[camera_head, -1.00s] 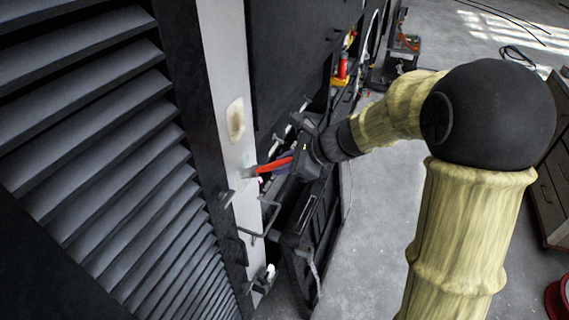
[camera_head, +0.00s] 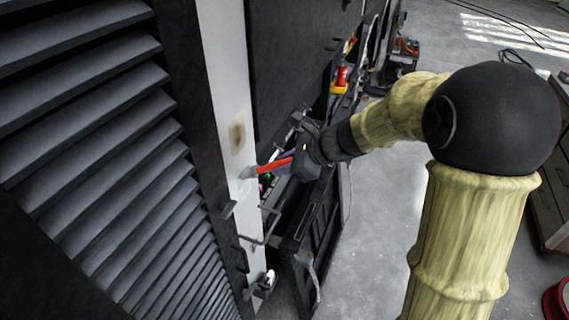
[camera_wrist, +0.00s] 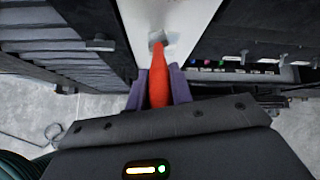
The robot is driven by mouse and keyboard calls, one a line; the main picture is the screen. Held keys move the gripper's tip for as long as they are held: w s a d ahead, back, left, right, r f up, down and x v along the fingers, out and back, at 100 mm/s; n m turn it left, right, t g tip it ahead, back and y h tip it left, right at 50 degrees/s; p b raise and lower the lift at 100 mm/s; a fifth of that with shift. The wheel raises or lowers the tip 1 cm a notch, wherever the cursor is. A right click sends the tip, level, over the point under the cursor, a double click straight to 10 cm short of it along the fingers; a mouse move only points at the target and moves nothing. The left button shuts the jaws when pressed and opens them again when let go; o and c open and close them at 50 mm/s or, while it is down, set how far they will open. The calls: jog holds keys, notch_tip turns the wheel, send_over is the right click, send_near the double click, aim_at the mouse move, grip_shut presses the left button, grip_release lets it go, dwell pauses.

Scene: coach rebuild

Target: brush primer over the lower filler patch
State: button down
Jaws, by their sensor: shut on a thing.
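A pale upright panel (camera_head: 222,75) runs down between a louvred side and dark bays. A tan-brown filler patch (camera_head: 237,134) shows on it, above the brush. My gripper (camera_head: 287,166) is shut on the red-handled brush (camera_head: 272,166), which points left at the panel. The brush's pale tip is at or very near the panel below the tan patch; contact is unclear. In the wrist view, the red handle (camera_wrist: 158,90) sits between my purple fingers (camera_wrist: 159,84), and a greyish area shows at the tip. I cannot make out a separate lower patch there.
Dark louvres (camera_head: 90,110) stand close on the left. A dark bracket (camera_head: 262,226) juts out below the brush. Open bays with small parts lie behind my gripper. A red bottle (camera_head: 342,76) stands farther back.

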jog(key=shift+d, duration=0.1)
jog(key=shift+s+d+b, duration=0.1)
jog(key=shift+s+d, duration=0.25)
jog(key=shift+d, duration=0.55)
jog(key=shift+s+d+b, duration=0.15)
jog(key=shift+s+d, duration=0.2)
jog(key=shift+d, duration=0.6)
jog(key=shift+s+d+b, duration=0.1)
jog(key=shift+s+d, duration=0.25)
jog(key=shift+d, duration=0.55)
jog(key=d, duration=0.1)
jog(key=s+d, duration=0.1)
jog(key=shift+d, duration=0.4)
jog(key=shift+f, duration=0.1)
jog(key=w+f+b, duration=0.3)
jog(key=f+b, duration=0.6)
jog(key=f, duration=0.1)
jog(key=shift+w+a+f+b, duration=0.15)
jog(key=shift+a+f+b, duration=0.05)
jog(key=shift+f+b, duration=0.2)
